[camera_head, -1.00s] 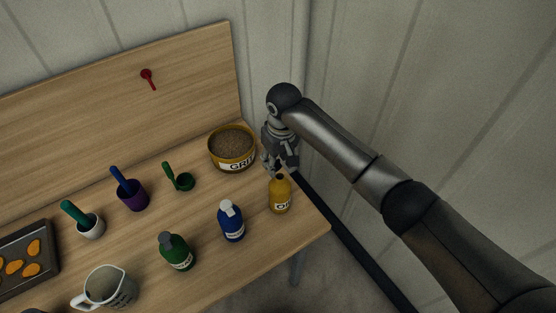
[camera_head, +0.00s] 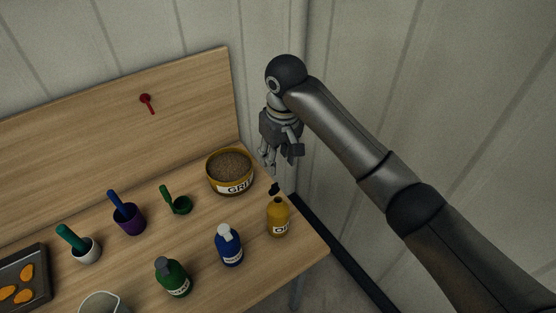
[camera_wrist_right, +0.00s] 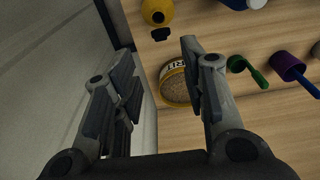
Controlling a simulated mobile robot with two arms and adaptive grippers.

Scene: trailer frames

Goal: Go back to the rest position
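My right gripper (camera_head: 280,158) is above the right end of the wooden table (camera_head: 255,285), past the tan bowl. In the right wrist view its fingers (camera_wrist_right: 157,62) are apart with nothing between them. The yellow bottle (camera_head: 278,218) stands upright near the table's right edge, below the gripper and apart from it. A small black piece (camera_head: 274,189) shows beside the bottle's neck. It also shows in the right wrist view (camera_wrist_right: 160,34), apart from the bottle (camera_wrist_right: 157,12); I cannot tell whether it rests on the table. My left gripper is out of view.
The yellow-rimmed bowl (camera_head: 230,174) of brown grains is close by. Blue (camera_head: 229,246) and green (camera_head: 173,278) bottles, several coloured cups with handles and a tray (camera_head: 42,270) stand to the left. A panelled wall (camera_head: 430,100) rises close on the right.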

